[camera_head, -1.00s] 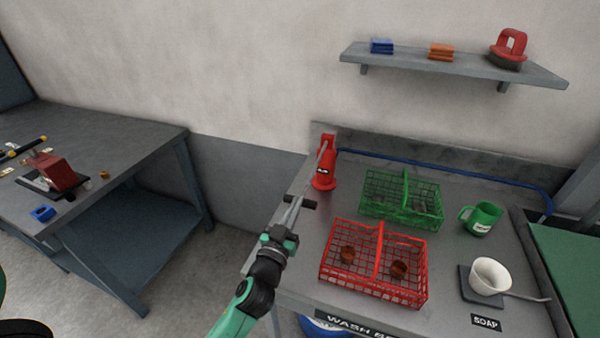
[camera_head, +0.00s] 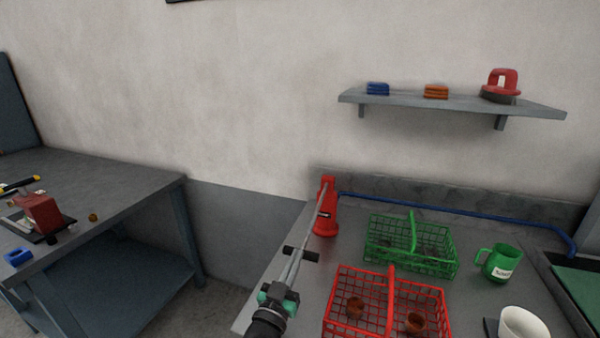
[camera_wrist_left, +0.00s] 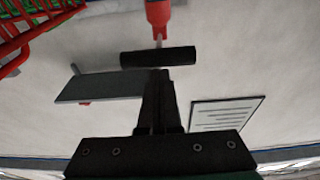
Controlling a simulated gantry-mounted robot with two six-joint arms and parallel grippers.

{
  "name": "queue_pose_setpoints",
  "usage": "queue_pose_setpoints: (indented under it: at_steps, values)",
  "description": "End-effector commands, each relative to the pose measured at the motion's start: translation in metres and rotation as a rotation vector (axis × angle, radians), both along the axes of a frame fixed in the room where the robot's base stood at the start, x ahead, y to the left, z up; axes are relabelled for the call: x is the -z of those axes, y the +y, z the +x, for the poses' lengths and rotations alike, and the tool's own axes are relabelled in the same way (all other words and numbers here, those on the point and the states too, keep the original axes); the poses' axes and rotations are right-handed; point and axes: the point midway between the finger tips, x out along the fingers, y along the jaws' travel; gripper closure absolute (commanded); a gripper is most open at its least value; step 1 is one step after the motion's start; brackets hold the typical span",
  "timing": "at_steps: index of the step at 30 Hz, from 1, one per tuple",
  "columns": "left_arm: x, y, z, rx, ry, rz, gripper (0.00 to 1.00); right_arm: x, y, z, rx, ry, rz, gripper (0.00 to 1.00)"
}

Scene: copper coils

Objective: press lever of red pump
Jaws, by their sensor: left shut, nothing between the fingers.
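The red pump (camera_head: 325,220) stands upright at the back left of the wash bench. Its thin grey lever slants from the pump top down toward me and ends in a black crossbar handle (camera_head: 301,253). My left gripper (camera_head: 293,264) is shut and empty, with its fingertips close to the handle. In the left wrist view the shut fingers (camera_wrist_left: 159,75) end right at the black handle (camera_wrist_left: 158,56), with part of the red pump (camera_wrist_left: 158,12) beyond. I cannot tell whether they touch. My right gripper is not in view.
A red basket (camera_head: 337,300) holding brown coils and a green basket (camera_head: 448,268) stand right of the pump. A green mug (camera_head: 497,262) and white cup (camera_head: 522,325) are farther right. A grey shelf (camera_head: 450,105) hangs above. Another bench (camera_head: 130,183) stands left.

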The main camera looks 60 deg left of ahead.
Motion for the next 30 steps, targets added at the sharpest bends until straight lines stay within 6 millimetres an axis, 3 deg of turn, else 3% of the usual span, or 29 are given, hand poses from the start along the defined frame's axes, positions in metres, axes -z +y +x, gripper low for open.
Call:
queue_pose_setpoints:
  at_steps: [1, 9, 14, 18, 20, 30]
  values:
    - [0.018, 0.002, 0.0, -0.007, 0.033, -0.029, 1.0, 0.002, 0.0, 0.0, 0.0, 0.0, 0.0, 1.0]
    - [0.015, 0.002, 0.0, -0.005, 0.031, -0.028, 1.0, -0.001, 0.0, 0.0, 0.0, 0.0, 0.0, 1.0]
    - [-0.006, -0.004, -0.002, 0.001, 0.024, -0.022, 1.0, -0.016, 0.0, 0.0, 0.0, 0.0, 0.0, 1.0]
    - [-0.041, -0.013, -0.006, 0.01, 0.006, -0.006, 1.0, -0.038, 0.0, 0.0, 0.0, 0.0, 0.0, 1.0]
    - [-0.023, -0.026, -0.018, 0.013, 0.011, -0.006, 1.0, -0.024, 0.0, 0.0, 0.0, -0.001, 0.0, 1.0]
    - [-0.008, -0.073, -0.066, 0.013, 0.004, -0.002, 1.0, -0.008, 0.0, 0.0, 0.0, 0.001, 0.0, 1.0]
